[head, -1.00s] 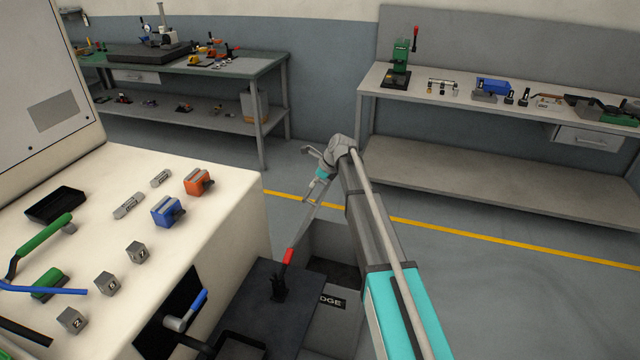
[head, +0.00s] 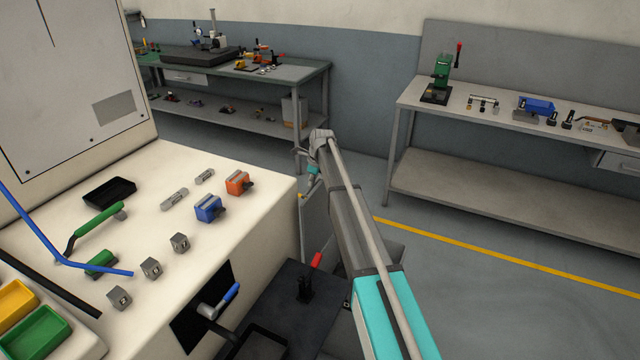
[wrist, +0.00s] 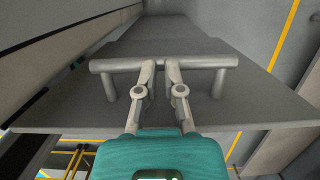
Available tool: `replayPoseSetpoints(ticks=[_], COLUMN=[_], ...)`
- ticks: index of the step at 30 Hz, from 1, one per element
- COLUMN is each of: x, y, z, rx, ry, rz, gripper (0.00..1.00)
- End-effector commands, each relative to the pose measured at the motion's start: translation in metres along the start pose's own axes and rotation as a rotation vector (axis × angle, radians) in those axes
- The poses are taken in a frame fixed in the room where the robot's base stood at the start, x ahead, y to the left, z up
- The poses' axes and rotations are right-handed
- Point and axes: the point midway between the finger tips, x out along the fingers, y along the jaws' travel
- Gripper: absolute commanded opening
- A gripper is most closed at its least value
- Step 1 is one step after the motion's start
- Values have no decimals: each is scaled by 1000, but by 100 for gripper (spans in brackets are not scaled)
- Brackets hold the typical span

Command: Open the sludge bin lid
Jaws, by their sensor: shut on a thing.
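The sludge bin lid is a flat grey panel (head: 314,222) standing steeply raised beside the white cabinet's side in the head view. It also fills much of the wrist view (wrist: 70,112). Its grey bar handle (wrist: 208,62) stands on two posts. My gripper (wrist: 160,68) is shut on the middle of this bar. In the head view my gripper (head: 306,160) is at the lid's upper edge, partly hidden by my arm. The grey bin body (head: 388,250) shows only in part to the right of my arm. Its opening and label are mostly hidden.
The white cabinet (head: 245,180) stands close on the left with small blocks and tools on top. A dark plate with a red-handled lever (head: 315,262) is in front of the bin. Workbenches (head: 470,175) stand behind. Floor is free on the right.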

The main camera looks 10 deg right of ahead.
Motion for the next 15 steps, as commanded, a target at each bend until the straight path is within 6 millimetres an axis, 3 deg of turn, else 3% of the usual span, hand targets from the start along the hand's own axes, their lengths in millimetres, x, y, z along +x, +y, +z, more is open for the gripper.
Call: replayPoseSetpoints(ticks=[15], x=[4], y=[-8], z=[2], rx=[16], ry=[3], rz=[-1], gripper=[0])
